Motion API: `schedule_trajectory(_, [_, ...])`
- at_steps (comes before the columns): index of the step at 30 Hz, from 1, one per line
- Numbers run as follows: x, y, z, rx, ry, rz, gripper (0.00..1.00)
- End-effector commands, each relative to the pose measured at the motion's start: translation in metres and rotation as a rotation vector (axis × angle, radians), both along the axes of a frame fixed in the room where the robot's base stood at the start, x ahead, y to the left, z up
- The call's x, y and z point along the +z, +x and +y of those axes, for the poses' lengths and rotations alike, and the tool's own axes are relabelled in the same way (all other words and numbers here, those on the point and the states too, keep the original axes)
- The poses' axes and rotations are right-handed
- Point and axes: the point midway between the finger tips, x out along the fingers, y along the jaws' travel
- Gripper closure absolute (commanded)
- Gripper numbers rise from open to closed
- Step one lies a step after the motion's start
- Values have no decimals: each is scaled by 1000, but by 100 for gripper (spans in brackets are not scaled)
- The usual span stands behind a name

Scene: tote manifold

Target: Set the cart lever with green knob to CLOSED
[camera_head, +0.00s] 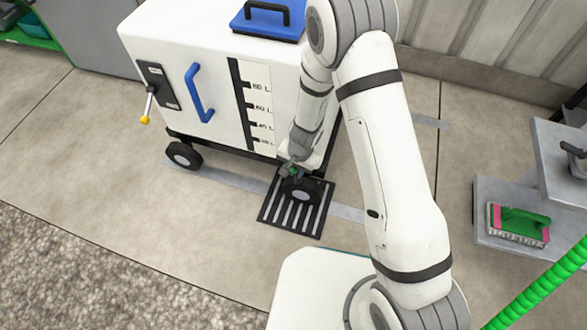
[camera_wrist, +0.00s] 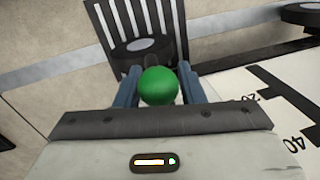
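The green knob (camera_wrist: 158,85) sits between my gripper's two fingers in the wrist view and fills most of the space between them. It is small and partly hidden beside my gripper (camera_head: 291,167) in the head view, low at the cart's right front corner. Its lever shaft is mostly hidden. Whether the fingers press on the knob is not clear. The white cart (camera_head: 200,45) stands on dark wheels. The lever's CLOSED marking is not readable in either view.
A yellow-knobbed lever (camera_head: 146,112) and a blue handle (camera_head: 199,93) are on the cart's front. A black slatted grate (camera_head: 272,209) lies on the floor below my gripper. Grey steps (camera_head: 487,203) with a green-backed brush (camera_head: 522,223) stand at right. Floor at left is clear.

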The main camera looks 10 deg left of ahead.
Motion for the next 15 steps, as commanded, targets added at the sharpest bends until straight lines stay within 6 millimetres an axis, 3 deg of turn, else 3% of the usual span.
schedule_trajectory(15, [0, 0, 1, 1, 0, 1, 100])
